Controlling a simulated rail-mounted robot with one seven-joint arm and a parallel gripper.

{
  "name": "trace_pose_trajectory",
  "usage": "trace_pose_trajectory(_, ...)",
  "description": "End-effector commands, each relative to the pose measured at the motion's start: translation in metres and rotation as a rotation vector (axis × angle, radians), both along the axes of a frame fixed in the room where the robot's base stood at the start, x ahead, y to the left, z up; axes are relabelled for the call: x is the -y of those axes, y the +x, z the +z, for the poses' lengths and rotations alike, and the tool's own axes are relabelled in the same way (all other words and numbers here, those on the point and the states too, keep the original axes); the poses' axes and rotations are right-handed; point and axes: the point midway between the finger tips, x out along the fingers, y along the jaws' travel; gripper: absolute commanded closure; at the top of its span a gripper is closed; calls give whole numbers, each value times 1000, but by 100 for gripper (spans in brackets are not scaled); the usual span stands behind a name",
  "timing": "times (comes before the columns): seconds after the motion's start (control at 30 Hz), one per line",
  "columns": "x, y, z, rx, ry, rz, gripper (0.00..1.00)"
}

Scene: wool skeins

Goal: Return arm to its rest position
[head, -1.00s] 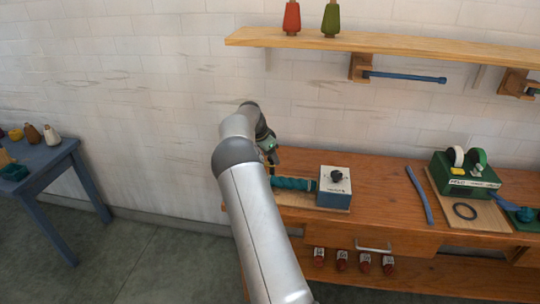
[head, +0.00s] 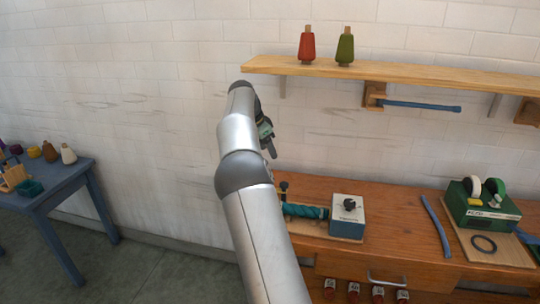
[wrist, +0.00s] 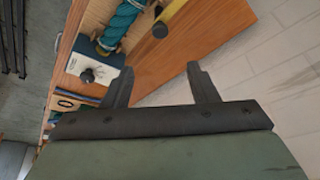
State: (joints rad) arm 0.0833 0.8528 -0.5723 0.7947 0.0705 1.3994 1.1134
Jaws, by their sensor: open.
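My gripper (head: 270,148) is raised above the left end of the wooden bench, in front of the tiled wall. In the wrist view my gripper (wrist: 160,82) has its two fingers spread apart with nothing between them. My arm reaches up from the bottom of the head view and hides part of the bench's left end. A teal twisted skein (head: 304,211) lies on the bench beside a white and blue box with a black knob (head: 347,216). The skein also shows in the wrist view (wrist: 122,22), apart from the fingers.
A wooden shelf (head: 420,78) with a red cone (head: 307,46) and a green cone (head: 345,49) runs along the wall to the upper right. A green tape dispenser (head: 482,208) and a blue strip (head: 436,226) are on the bench (head: 400,205). A blue table (head: 62,190) stands at left.

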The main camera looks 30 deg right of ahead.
Motion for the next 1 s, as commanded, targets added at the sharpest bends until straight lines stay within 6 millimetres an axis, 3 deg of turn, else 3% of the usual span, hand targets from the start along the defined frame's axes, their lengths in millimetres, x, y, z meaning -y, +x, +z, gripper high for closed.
trace_pose_trajectory(0.53, -1, 0, 2, 1, 1, 0, 47)
trace_pose_trajectory(0.67, -6, -12, 7, -6, 34, 35, 47)
trace_pose_trajectory(0.77, -22, -36, 13, -20, 102, 128, 47)
trace_pose_trajectory(0.83, -43, -61, 16, -33, 162, 235, 47)
trace_pose_trajectory(1.0, -119, -138, 10, -75, 285, 577, 47)
